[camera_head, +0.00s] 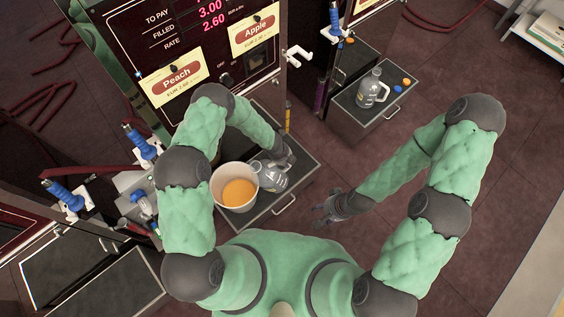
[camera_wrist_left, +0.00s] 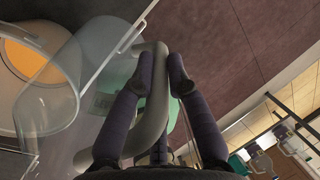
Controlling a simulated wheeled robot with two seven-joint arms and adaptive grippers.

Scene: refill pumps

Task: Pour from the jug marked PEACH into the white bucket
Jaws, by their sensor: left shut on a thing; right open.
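The white bucket (camera_head: 216,190) stands on the dark drawer-like shelf below the pump panel, with orange liquid inside. It also shows at the left of the left wrist view (camera_wrist_left: 58,30). A clear jug (camera_head: 270,177) with a grey handle is just right of the bucket, tilted with its mouth towards the bucket's rim. My left gripper (camera_head: 286,157) is shut on the jug's handle; in the left wrist view its fingers (camera_wrist_left: 162,70) close around the grey handle. The jug's marking is not readable. My right gripper (camera_head: 328,208) is open and empty, right of the shelf.
The Peach card (camera_head: 176,80) and Apple card (camera_head: 254,31) are on the pump panel. Another jug (camera_head: 371,92) stands on the shelf at the right, beside small orange and blue caps. Blue-handled nozzles (camera_head: 140,145) hang at the left. The floor right of my arms is clear.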

